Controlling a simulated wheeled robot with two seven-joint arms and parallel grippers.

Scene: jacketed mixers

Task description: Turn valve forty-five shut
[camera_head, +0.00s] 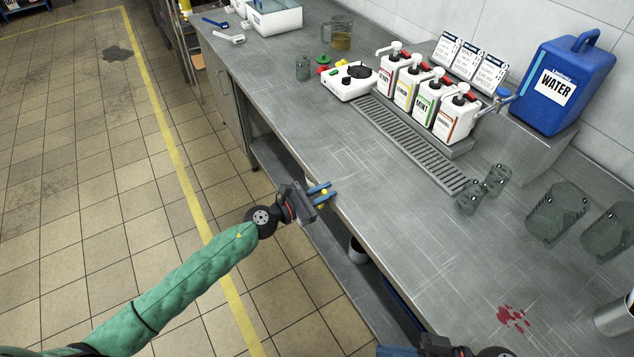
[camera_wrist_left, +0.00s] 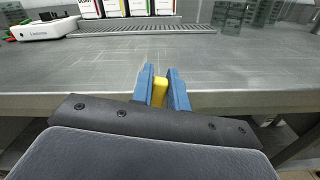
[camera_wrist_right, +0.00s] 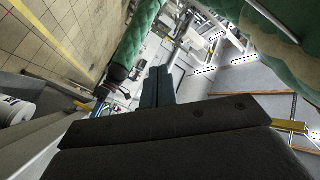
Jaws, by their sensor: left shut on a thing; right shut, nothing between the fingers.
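No valve marked forty-five can be made out in any view. My left gripper (camera_head: 319,192) is just off the front edge of the steel counter. Its blue fingers are shut on a small yellow piece (camera_wrist_left: 160,92), which also shows between the fingertips in the head view (camera_head: 324,191). Most of the piece is hidden by the fingers, so I cannot tell whether it is attached to anything. My right gripper (camera_wrist_right: 158,84) has its fingers together with nothing between them. In the head view only part of the right arm shows, at the bottom edge.
The steel counter (camera_head: 330,135) carries labelled pump bottles (camera_head: 425,100) behind a drip grate (camera_head: 415,140). A blue water container (camera_head: 562,85) with a tap stands at the back right. Dark clear jugs (camera_head: 557,212) stand at the right. A red spill (camera_head: 513,318) lies near the front.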

